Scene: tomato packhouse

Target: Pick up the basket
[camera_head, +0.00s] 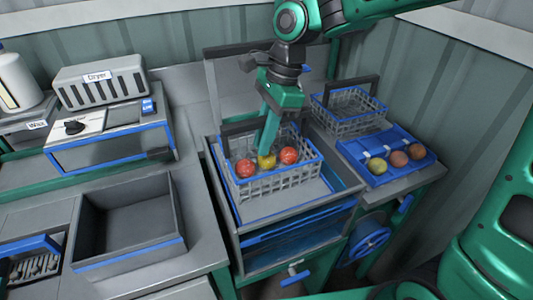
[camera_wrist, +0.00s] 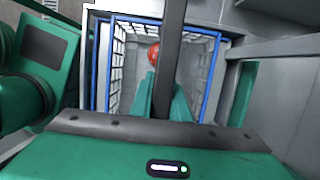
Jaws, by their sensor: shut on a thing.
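The wire basket (camera_head: 290,178) with a blue rim and a dark handle sits in the grey bay of the middle station. It holds a few tomatoes, two red (camera_head: 245,168) and one yellow (camera_head: 267,161). My gripper (camera_head: 268,148) reaches down over the basket from above. In the wrist view, my gripper's green fingers (camera_wrist: 165,100) are on either side of the dark handle bar (camera_wrist: 171,55), shut on it. The basket's blue rim (camera_wrist: 212,80) and one red tomato (camera_wrist: 153,54) show below. The other tomatoes are hidden there.
A second, empty wire basket (camera_head: 350,125) with a dark handle stands at the right rear. A blue tray (camera_head: 352,155) with several tomatoes lies in front of it. At left are an open grey bin (camera_head: 130,258) and a dryer (camera_head: 98,92). Walls close off the back.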

